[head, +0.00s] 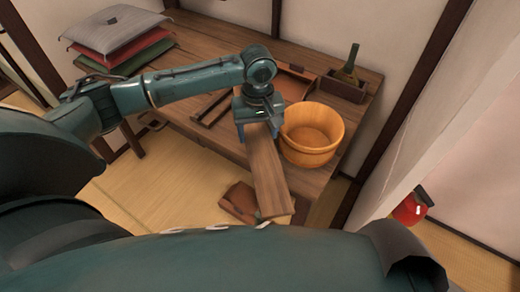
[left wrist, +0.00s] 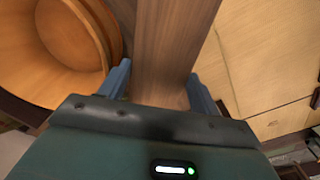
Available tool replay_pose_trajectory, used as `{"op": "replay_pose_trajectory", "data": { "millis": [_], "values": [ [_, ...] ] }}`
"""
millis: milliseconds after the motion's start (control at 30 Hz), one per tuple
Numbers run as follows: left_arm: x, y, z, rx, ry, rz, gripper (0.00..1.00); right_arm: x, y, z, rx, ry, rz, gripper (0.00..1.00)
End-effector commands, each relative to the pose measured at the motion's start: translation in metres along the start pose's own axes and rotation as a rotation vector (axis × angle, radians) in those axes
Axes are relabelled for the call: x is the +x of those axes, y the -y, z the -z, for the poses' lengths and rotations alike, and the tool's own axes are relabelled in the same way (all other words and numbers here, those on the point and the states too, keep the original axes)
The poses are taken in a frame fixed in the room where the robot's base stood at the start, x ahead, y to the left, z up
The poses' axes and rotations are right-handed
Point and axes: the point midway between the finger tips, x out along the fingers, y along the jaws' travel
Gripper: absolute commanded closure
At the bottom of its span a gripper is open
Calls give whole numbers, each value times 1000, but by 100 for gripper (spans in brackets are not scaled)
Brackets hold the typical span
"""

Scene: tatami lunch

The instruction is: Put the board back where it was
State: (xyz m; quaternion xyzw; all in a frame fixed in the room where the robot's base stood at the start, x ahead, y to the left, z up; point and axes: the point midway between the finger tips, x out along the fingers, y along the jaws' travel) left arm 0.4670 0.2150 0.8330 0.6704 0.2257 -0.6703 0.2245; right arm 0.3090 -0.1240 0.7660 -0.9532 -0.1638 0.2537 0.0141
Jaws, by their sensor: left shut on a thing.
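The board (head: 266,175) is a long brown wooden plank. My left gripper (head: 258,125) is shut on its far end, and the board stretches from there toward the front of the picture, past the table's front edge. In the left wrist view the board (left wrist: 175,45) runs away between the two blue fingers of my left gripper (left wrist: 160,90). Whether it touches the table below is hard to tell. My right gripper is not in view.
A round wooden tub (head: 312,135) stands just right of the board on the wooden table (head: 195,125). Behind are a shallow tray (head: 292,82) and a box with a green bottle (head: 346,78). Folded cushions (head: 115,32) are stacked at left. A reddish-brown item (head: 238,203) lies below the table edge.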

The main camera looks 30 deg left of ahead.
Motion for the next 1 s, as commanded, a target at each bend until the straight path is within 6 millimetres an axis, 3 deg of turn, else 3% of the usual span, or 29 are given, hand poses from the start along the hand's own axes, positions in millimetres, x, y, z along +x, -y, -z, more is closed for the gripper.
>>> {"op": "replay_pose_trajectory", "data": {
  "millis": [100,367,600,967,1000],
  "values": [
    [26,0,0,0,1,1,65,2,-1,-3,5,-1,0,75],
    [46,-1,0,2,0,-1,65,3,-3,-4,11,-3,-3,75],
    [78,0,-1,3,1,0,65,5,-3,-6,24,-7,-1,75],
    [80,-1,-1,3,0,-2,65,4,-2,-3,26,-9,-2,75],
    [81,-1,-1,3,0,-2,34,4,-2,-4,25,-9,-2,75]
  ]
}}
